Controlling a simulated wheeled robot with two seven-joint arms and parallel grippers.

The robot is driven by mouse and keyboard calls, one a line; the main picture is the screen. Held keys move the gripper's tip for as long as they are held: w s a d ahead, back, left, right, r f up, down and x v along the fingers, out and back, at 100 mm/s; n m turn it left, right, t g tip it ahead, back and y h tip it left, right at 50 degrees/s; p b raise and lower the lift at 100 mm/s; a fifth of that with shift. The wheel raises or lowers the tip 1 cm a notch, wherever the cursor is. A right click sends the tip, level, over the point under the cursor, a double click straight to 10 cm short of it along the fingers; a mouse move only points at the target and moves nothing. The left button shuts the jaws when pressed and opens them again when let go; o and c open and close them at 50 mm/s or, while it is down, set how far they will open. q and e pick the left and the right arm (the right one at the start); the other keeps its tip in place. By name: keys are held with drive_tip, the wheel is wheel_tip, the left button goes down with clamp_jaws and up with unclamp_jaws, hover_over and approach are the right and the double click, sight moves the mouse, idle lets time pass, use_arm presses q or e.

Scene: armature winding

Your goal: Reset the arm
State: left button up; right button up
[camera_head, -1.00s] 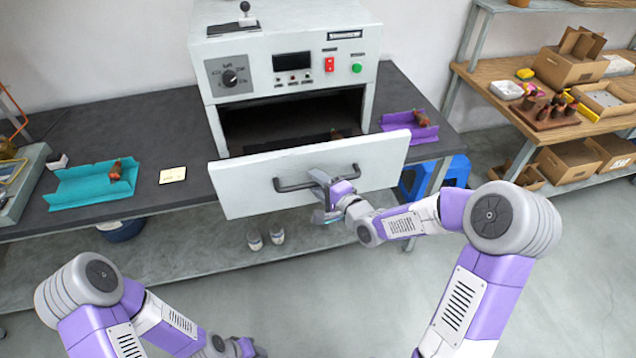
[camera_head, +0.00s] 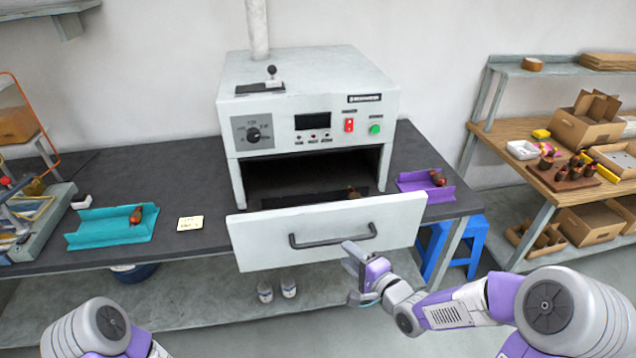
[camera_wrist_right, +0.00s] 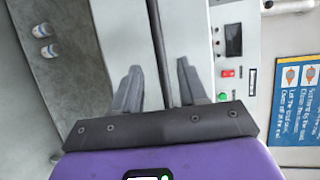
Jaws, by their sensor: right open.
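My right gripper (camera_head: 358,268) is open and empty in front of the oven's pulled-out door, just below and right of its dark bar handle (camera_head: 332,241). In the right wrist view its two fingers (camera_wrist_right: 160,88) stand apart, with the handle (camera_wrist_right: 158,50) showing between and beyond them. I see no contact with the handle. The grey oven (camera_head: 310,100) stands on the dark table with its door (camera_head: 270,250) out and its chamber open. An armature (camera_head: 352,193) sits inside the chamber. My left arm shows only at the bottom left; its gripper is out of view.
A teal tray (camera_head: 85,238) with an armature is on the table at left, beside a small note (camera_head: 190,223). A purple tray (camera_head: 412,183) with an armature is right of the oven. A blue stool (camera_head: 478,235) stands below. Shelves (camera_head: 530,130) with boxes are at right.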

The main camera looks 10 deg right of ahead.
drive_tip(key=shift+f, duration=0.1)
drive_tip(key=s+a+f+n+g+h, duration=0.1)
drive_tip(key=s+a+f+n+g, duration=0.2)
drive_tip(key=f, duration=0.7)
drive_tip(key=s+a+f+n+g, duration=0.2)
drive_tip(key=s+a+f+g, duration=0.15)
drive_tip(key=f, duration=0.55)
drive_tip(key=s+a+f+n+g, duration=0.1)
drive_tip(key=s+f+n+g, duration=0.2)
drive_tip(key=s+f, duration=0.3)
drive_tip(key=s+a+f+n+g, duration=0.2)
drive_tip(key=s+f+n+g, duration=0.2)
drive_tip(key=s, duration=0.5)
wheel_tip(320, 180, down, 2)
drive_tip(key=shift+s+a+f+g, duration=0.2)
drive_tip(key=shift+a+g, duration=0.1)
drive_tip(key=shift+g, duration=0.15)
